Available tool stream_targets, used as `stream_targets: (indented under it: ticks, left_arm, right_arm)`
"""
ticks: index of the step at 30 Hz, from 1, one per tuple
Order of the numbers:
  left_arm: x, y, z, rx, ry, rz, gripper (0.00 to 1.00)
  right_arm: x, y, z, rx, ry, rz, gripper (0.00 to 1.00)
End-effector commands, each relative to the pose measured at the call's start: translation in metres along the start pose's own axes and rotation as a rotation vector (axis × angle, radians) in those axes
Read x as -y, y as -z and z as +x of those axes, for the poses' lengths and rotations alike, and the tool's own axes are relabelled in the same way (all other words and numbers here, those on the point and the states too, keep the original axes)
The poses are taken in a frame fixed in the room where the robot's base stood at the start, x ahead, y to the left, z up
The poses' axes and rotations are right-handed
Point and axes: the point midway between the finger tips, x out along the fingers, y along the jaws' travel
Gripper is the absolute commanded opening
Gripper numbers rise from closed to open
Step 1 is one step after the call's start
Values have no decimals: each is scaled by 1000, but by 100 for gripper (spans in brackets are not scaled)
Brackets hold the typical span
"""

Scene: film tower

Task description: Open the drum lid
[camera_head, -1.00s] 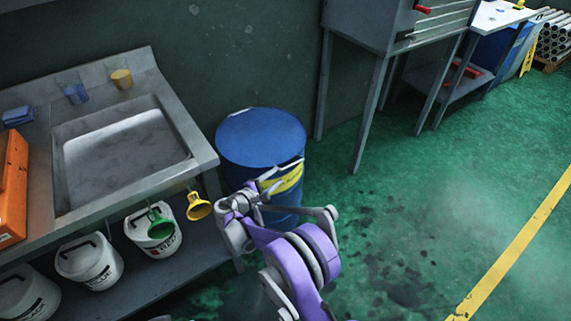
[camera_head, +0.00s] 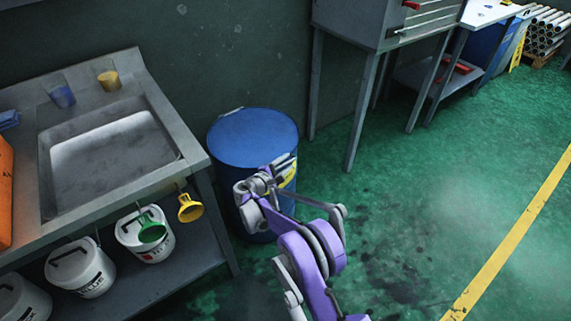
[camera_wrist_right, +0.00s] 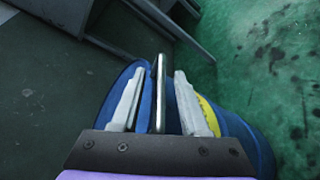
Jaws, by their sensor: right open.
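The blue drum (camera_head: 225,190) stands upright on the floor beside the sink bench, its flat blue lid (camera_head: 250,135) down on top. A yellow label (camera_head: 290,181) shows on its side, partly hidden by my right gripper (camera_head: 284,161). This gripper is at the front right of the drum, close to the lid's rim. In the right wrist view the gripper (camera_wrist_right: 160,74) is open, with a thin dark-edged strip (camera_wrist_right: 157,90) upright between the fingers. I cannot tell whether the strip touches them or belongs to the lid. The drum's blue (camera_wrist_right: 250,145) shows behind. My left gripper is out of view.
The sink bench (camera_head: 185,130) stands left of the drum, with white buckets (camera_head: 82,272) below and green (camera_head: 151,230) and yellow (camera_head: 190,208) funnels hanging in front. A grey cabinet (camera_head: 365,25) on legs stands behind right. Green floor to the right is clear.

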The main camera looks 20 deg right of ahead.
Motion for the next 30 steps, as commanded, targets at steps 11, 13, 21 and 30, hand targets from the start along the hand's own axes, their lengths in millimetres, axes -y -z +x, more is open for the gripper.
stream_targets:
  ticks: [11, 13, 21, 30]
  left_arm:
    - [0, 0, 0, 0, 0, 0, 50]
    - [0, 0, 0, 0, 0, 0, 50]
    - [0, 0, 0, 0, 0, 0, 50]
    - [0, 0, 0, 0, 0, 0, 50]
  right_arm:
    - [0, 0, 0, 0, 0, 0, 0]
    - [0, 0, 0, 0, 0, 0, 0]
    - [0, 0, 0, 0, 0, 0, 0]
    - [0, 0, 0, 0, 0, 0, 0]
